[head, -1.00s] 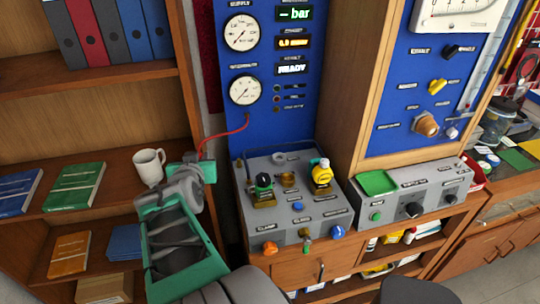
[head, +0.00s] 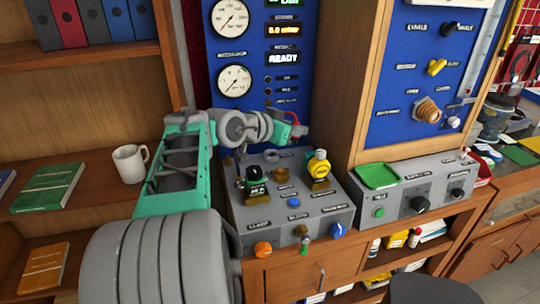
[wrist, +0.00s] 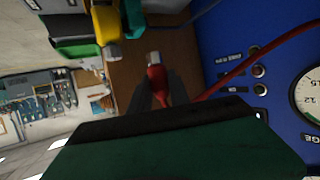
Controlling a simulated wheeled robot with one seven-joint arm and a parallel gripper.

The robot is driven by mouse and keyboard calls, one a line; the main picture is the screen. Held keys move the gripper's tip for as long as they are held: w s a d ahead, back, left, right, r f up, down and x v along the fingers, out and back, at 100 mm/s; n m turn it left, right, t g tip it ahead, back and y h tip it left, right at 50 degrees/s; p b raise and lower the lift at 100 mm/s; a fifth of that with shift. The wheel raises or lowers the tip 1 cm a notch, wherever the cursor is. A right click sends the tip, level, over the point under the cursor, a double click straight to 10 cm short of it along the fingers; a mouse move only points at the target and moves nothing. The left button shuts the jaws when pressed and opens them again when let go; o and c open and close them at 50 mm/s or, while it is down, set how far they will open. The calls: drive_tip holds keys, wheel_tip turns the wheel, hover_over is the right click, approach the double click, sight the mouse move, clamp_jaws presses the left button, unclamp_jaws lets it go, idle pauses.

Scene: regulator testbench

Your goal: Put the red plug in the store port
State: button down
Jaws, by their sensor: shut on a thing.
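My gripper (head: 298,128) is in front of the blue panel, above the back of the grey bench box. It is shut on the red plug (wrist: 156,84), which shows between the dark fingers in the wrist view with its pale metal end free. The plug shows small beside the fingers in the head view (head: 293,118). A red hose (wrist: 237,76) runs from the plug past the blue panel. No label reading store is legible, so I cannot tell which fitting is the store port. The grey box (head: 318,212) carries several fittings on top.
A yellow-topped regulator (head: 318,166) and a dark-knobbed one (head: 254,174) stand up from the grey box. Two gauges (head: 233,82) are on the blue panel (head: 270,60). A wooden cabinet side (head: 345,75) rises to the right. A white mug (head: 129,163) stands on the left shelf.

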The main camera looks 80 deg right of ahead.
drive_tip(key=w+d+f+p, duration=0.2)
drive_tip(key=w+d+f, duration=0.6)
drive_tip(key=shift+w+d+f, duration=0.1)
drive_tip(key=shift+w+f, duration=0.05)
drive_tip(key=shift+f, duration=0.25)
wheel_tip(320, 180, down, 3)
drive_tip(key=shift+w+d+f+p, duration=0.1)
drive_tip(key=shift+p, duration=0.55)
drive_tip(key=c, duration=1.2)
unclamp_jaws()
drive_tip(key=shift+c, duration=0.2)
drive_tip(key=b+v, duration=0.2)
drive_tip(key=v, duration=1)
